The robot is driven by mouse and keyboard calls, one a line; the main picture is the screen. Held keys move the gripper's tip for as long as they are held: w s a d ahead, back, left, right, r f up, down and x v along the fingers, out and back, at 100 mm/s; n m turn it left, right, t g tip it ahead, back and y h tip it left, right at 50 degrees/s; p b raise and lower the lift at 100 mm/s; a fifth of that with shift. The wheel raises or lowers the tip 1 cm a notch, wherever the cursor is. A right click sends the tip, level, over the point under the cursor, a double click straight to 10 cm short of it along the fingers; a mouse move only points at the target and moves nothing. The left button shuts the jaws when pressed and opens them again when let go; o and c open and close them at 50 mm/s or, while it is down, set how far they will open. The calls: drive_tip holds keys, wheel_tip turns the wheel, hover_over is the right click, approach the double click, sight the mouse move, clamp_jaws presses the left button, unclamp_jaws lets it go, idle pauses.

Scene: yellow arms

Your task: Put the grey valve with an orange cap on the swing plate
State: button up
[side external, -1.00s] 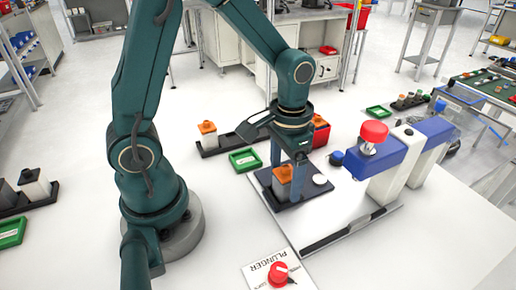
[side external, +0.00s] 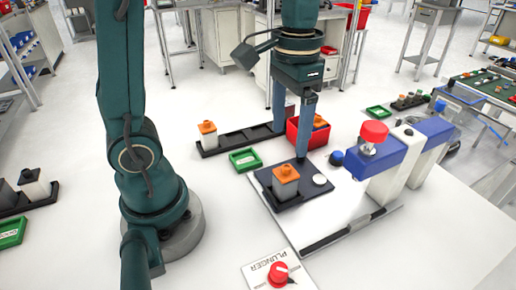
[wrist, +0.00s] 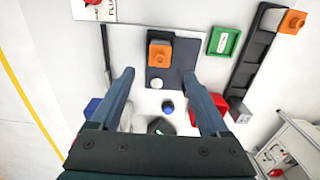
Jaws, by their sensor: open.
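The grey valve with an orange cap (side external: 285,184) stands upright on the dark swing plate (side external: 315,188), and a white disc lies on the plate beside it. In the wrist view the valve (wrist: 160,51) sits on the swing plate (wrist: 185,68), ahead of my fingers. My gripper (side external: 304,131) is open and empty, raised above and behind the valve in the side view. In the wrist view its two fingers (wrist: 165,82) are spread wide with nothing between them.
A black rack (side external: 238,142) with another orange-capped valve (side external: 208,133) and a green tray (side external: 245,160) stand left. A blue-and-white press with a red top (side external: 374,132) stands right. A red plunger button (side external: 278,273) is in front.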

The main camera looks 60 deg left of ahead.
drive_tip(key=shift+r, duration=0.6)
drive_tip(key=s+t, duration=0.5)
drive_tip(key=s, duration=0.2)
drive_tip(key=shift+s+d+f+t, duration=0.3)
drive_tip(key=shift+s+f, duration=0.05)
